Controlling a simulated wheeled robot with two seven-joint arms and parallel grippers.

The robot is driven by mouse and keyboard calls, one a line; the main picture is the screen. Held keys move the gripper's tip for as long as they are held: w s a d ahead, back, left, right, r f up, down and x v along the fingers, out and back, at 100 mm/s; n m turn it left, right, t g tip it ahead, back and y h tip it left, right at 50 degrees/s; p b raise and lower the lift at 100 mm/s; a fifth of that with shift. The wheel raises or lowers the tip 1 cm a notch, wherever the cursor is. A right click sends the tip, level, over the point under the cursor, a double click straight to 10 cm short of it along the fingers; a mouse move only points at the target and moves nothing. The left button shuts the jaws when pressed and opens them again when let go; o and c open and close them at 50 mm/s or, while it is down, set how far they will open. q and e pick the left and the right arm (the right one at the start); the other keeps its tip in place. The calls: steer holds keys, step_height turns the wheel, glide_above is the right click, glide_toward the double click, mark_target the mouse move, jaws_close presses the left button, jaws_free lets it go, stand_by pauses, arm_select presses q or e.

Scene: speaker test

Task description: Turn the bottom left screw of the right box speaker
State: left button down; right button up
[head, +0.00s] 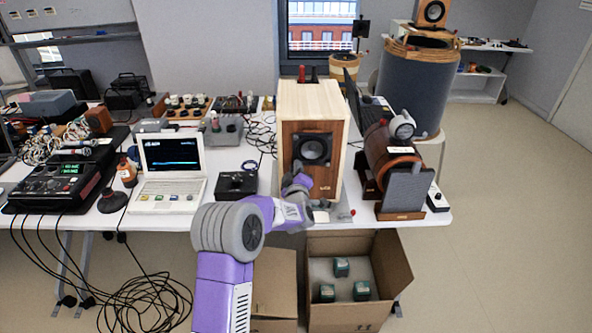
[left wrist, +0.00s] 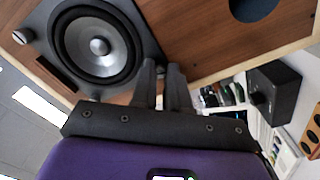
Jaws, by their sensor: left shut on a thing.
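The box speaker (head: 329,110), a pale wooden cabinet with a brown front, stands upright on the table. Its dark square driver plate (head: 312,149) holds a round cone. In the left wrist view the grey cone (left wrist: 98,46) and wooden front (left wrist: 205,40) fill the upper part, tilted. My left gripper (head: 297,171) is at the lower left corner of the driver plate. In the left wrist view its fingers (left wrist: 162,68) are close together against that corner, shut on the bottom left screw, which they hide. My right gripper is not in view.
A laptop (head: 172,165) and a black box (head: 237,184) stand left of the speaker. A brown cylindrical device (head: 390,150) with a grey panel (head: 406,190) stands close on its right. An open cardboard box (head: 392,265) sits below the table's front edge (head: 430,221).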

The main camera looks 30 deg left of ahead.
arm_select(q)
steer(key=shift+m+p, duration=1.45)
steer(key=shift+m, duration=5.85)
steer(key=c, duration=1.1)
jaws_free()
steer(key=p+v, duration=0.1)
steer(key=v, duration=0.6)
steer(key=shift+s+d, duration=0.2)
steer(key=shift+s, duration=0.05)
